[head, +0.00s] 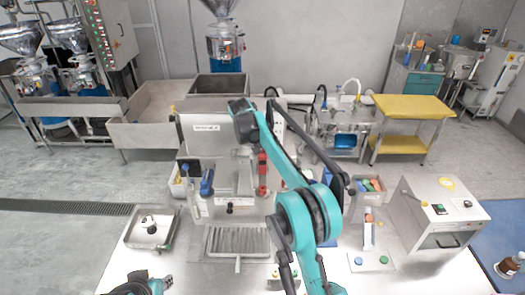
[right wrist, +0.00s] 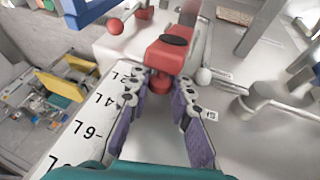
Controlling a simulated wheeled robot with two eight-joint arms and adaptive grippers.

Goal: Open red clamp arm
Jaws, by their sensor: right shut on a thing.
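The red clamp arm (head: 262,175) stands upright on the front of the steel machine (head: 215,130) in the head view, just left of my teal right arm. In the right wrist view the red clamp arm (right wrist: 168,55) shows as a red block with a dark oval on top. My right gripper (right wrist: 159,93) has its two purple-padded fingers closed on the lower red part. In the head view its fingertips cannot be made out. My left gripper (head: 135,287) shows only partly at the bottom left edge, its jaws unclear.
A blue handle (head: 207,182) sits left of the red clamp arm. A grated drip tray (head: 238,241) lies below. A steel box (head: 151,229) stands at the left and a grey unit (head: 440,215) at the right. The right wrist view shows a volume scale (right wrist: 82,128) beside the fingers.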

